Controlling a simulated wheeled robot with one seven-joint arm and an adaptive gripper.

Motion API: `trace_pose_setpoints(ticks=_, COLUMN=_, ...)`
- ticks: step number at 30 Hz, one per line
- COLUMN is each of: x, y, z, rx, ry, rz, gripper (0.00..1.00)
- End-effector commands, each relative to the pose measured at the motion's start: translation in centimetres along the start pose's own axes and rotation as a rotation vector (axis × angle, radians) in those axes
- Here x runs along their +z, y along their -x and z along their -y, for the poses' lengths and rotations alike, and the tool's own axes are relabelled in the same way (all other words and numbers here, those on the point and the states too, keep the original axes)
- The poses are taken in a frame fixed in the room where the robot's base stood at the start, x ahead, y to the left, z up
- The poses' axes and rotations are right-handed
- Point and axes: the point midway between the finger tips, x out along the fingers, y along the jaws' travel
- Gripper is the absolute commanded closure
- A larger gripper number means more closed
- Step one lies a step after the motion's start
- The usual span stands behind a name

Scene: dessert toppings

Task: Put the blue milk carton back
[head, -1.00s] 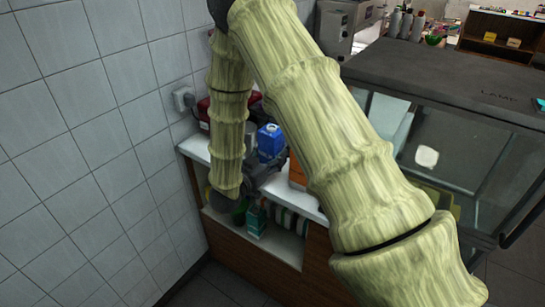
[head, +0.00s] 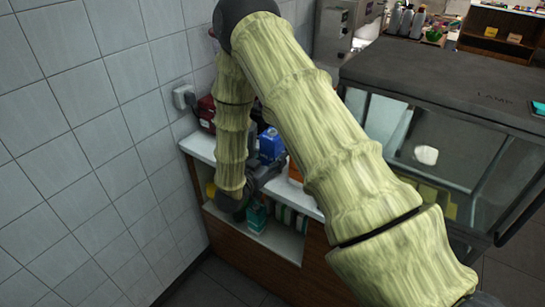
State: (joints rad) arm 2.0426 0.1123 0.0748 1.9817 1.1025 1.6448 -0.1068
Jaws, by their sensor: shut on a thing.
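The blue milk carton (head: 270,144) is in the middle of the head view, above the white counter in the corner, and looks upright. My gripper (head: 265,172) is dark grey and shut on the carton's lower part. The fingertips are small and partly hidden, and I cannot tell whether the carton's base touches the counter. Part of its right side is behind my arm.
The white counter (head: 199,148) meets the tiled wall. A dark red object (head: 206,112) stands at its back. A teal carton (head: 257,216) is on the shelf below, with several other packs. A glass display case (head: 440,150) stands right.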

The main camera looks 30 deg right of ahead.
Motion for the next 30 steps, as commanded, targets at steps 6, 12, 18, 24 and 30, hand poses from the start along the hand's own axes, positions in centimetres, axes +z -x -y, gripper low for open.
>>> trace_pose_setpoints(ticks=6, x=0.3, y=0.0, z=0.0, rx=0.0, ry=0.0, rz=0.0, gripper=0.38)
trace_pose_setpoints(ticks=12, x=0.3, y=0.0, z=0.0, rx=0.0, ry=0.0, rz=0.001, gripper=0.22)
trace_pose_setpoints(ticks=18, x=0.3, y=0.0, z=0.0, rx=0.0, ry=0.0, rz=0.0, gripper=0.22)
trace_pose_setpoints(ticks=24, x=0.2, y=0.8, z=0.0, rx=-0.001, ry=0.0, rz=0.001, gripper=0.22)
trace_pose_setpoints(ticks=30, x=0.3, y=4.1, z=0.1, rx=-0.003, ry=0.0, rz=0.001, gripper=0.22)
